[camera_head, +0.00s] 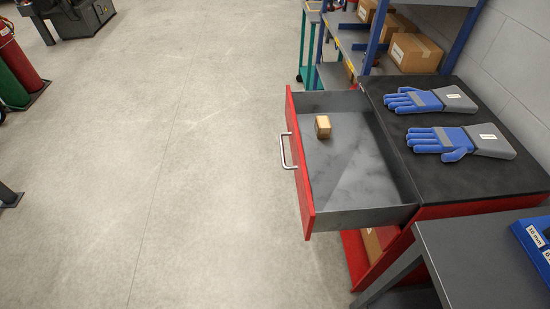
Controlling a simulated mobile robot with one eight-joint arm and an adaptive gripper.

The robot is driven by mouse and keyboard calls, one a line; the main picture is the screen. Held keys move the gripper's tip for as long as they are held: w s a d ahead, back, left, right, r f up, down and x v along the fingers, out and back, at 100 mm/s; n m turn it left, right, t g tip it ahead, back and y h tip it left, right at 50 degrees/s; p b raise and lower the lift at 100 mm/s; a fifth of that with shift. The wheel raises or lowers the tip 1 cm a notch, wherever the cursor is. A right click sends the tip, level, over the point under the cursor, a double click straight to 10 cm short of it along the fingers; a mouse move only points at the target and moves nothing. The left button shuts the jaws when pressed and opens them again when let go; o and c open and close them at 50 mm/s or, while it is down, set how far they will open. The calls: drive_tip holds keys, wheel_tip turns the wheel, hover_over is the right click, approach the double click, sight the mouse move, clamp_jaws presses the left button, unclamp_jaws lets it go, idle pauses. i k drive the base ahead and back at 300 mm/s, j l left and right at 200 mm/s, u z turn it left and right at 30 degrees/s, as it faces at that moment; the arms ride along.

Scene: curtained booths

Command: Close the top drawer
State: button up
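The top drawer (350,205) is pulled far out of a red cabinet (462,208) with a black top, on the right of the head view. Its red front (299,170) faces left and carries a silver handle (284,151). The inside is grey and holds one small brown box (323,126) near the drawer's far front part. My gripper is not in view, so its state and its distance from the drawer do not show.
Two blue and grey gloves (447,141) lie on the cabinet top. A grey table (480,262) stands close at the lower right. Shelves with cardboard boxes (415,53) stand behind. Red and green cylinders (14,75) are at the left. The concrete floor (170,150) left of the drawer is clear.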

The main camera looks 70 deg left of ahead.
sight(353, 179)
drive_tip(key=u, duration=2.4)
drive_tip(key=i+l+z, duration=0.45)
drive_tip(key=k+j, duration=0.05)
drive_tip(key=k, duration=0.05)
